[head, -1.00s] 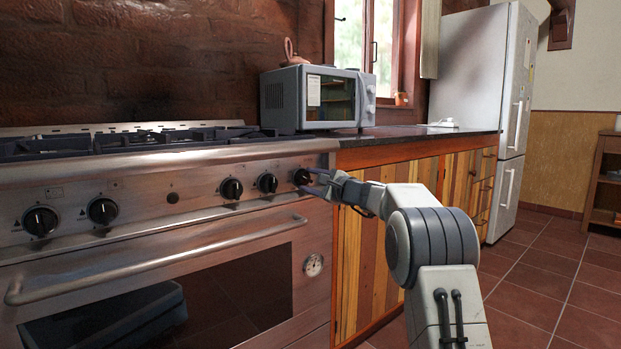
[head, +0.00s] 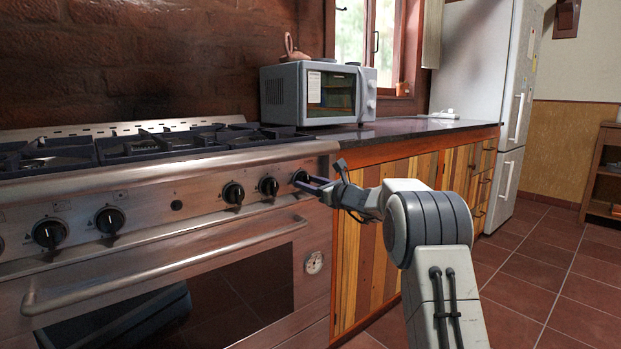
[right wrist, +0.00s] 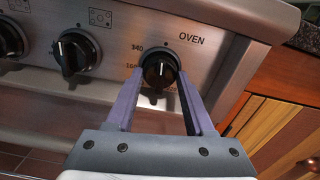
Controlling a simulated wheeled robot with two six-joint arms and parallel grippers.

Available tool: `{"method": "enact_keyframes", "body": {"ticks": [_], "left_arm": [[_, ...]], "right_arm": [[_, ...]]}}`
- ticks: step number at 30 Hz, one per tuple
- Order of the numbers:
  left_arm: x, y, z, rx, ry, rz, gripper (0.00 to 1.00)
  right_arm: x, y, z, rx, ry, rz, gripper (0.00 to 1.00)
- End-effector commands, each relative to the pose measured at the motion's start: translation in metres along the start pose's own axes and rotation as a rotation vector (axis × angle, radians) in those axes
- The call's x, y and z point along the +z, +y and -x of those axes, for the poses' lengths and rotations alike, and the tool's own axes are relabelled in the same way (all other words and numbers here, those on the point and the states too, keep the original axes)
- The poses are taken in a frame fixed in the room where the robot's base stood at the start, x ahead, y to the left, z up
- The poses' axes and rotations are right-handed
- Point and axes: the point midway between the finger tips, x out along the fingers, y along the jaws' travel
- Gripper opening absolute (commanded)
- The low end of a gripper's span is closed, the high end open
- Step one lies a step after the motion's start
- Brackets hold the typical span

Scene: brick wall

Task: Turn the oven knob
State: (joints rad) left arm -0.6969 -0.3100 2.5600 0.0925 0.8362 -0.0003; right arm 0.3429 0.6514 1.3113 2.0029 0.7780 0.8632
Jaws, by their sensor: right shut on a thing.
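The oven knob (head: 301,177) is a round black dial at the right end of the stove's front panel. In the right wrist view the oven knob (right wrist: 160,71) sits below the printed word OVEN, with its white mark pointing about upward. My right gripper (head: 306,182) reaches it from the right. In the right wrist view my right gripper (right wrist: 159,80) has one purple-grey finger on each side of the knob, shut on it. The fingers hide part of the knob in the head view. My left gripper is not in view.
Other black knobs (head: 233,193) line the panel to the left. The oven door handle (head: 170,266) runs below them. A microwave (head: 340,95) stands on the dark counter to the right, above wooden cabinets (head: 400,215). Tiled floor (head: 530,260) is clear at the right.

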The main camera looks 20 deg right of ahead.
Motion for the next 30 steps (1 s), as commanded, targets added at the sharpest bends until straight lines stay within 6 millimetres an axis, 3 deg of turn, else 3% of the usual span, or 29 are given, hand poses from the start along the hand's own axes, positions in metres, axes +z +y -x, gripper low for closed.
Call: {"method": "enact_keyframes", "body": {"ticks": [10, 26, 27, 28, 30], "left_arm": [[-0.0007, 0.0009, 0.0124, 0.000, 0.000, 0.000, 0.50], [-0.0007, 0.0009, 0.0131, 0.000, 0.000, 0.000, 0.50], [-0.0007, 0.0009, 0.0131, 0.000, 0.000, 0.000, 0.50], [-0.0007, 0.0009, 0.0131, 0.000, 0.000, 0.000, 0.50], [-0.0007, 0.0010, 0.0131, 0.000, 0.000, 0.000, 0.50]], "right_arm": [[0.0003, -0.0001, -0.0003, -0.001, 0.000, -0.131, 0.00], [-0.0003, 0.0002, -0.0003, -0.001, 0.000, -0.151, 0.00], [-0.0003, 0.0003, -0.0003, -0.001, 0.000, -0.151, 0.69], [-0.0003, 0.0003, -0.0003, -0.001, 0.000, -0.151, 0.80], [-0.0002, 0.0002, -0.0002, -0.001, 0.000, -0.150, 0.83]]}}
